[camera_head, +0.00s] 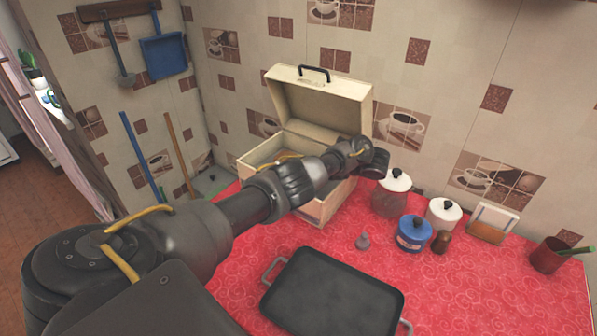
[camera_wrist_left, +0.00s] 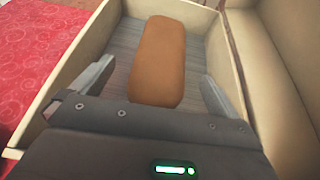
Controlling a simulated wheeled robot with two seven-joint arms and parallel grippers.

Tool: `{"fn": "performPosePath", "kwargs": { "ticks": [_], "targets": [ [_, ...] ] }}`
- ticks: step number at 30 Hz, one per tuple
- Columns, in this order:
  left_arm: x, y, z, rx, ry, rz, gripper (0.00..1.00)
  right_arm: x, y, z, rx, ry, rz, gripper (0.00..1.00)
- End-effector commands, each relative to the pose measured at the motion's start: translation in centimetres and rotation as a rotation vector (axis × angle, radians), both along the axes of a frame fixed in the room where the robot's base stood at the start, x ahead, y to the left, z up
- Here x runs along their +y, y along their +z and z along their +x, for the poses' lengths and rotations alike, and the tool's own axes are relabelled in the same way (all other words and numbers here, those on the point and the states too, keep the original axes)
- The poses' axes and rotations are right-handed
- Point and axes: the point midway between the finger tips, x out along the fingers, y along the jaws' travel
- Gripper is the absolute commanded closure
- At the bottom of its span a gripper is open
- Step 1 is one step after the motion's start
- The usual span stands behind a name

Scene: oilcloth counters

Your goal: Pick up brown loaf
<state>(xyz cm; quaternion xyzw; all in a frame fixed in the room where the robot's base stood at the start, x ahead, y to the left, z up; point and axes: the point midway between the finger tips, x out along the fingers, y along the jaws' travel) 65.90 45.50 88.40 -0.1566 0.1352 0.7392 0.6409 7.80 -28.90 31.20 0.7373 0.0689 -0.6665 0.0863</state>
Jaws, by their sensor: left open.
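The brown loaf (camera_wrist_left: 160,62) lies lengthwise in an open cream box, seen in the left wrist view. The box (camera_head: 325,207) stands on the red counter against the wall, its lid (camera_head: 318,105) raised. In the head view my left arm crosses in front of the box and hides most of its inside, so the loaf cannot be made out there. In the left wrist view my left gripper (camera_wrist_left: 150,85) is open and empty, its fingers on either side of the loaf's near end. Whether they are level with the loaf or above it is unclear. My right gripper is not in view.
On the red counter (camera_head: 460,290), a dark roasting tray (camera_head: 333,292) lies in front of the box. A glass jar (camera_head: 390,199), a blue pot (camera_head: 411,234) and a white canister (camera_head: 443,213) stand to its right. A red cup (camera_head: 547,256) is farther right.

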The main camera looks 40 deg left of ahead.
Motion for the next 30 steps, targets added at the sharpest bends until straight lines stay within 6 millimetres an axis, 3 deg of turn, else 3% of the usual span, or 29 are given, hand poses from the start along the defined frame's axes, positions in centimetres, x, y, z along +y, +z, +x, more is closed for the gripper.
{"fn": "performPosePath", "kwargs": {
  "ticks": [3, 5, 9, 17, 30],
  "targets": [
    [1.4, -1.0, -0.2, -0.04, 0.014, 0.023, 0.0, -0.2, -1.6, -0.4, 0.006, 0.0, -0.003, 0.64],
    [2.2, -0.7, -0.4, -0.001, -0.019, 0.027, 0.0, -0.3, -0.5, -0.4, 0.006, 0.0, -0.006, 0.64],
    [4.1, -1.6, -0.5, 0.009, -0.029, 0.029, 0.0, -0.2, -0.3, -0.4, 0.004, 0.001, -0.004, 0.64],
    [4.5, -1.9, -0.5, 0.007, -0.034, 0.028, 0.0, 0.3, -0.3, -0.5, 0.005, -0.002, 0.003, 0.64],
    [4.5, -1.9, -0.4, 0.004, -0.032, 0.026, 0.58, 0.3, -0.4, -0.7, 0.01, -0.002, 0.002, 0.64]
  ]
}}
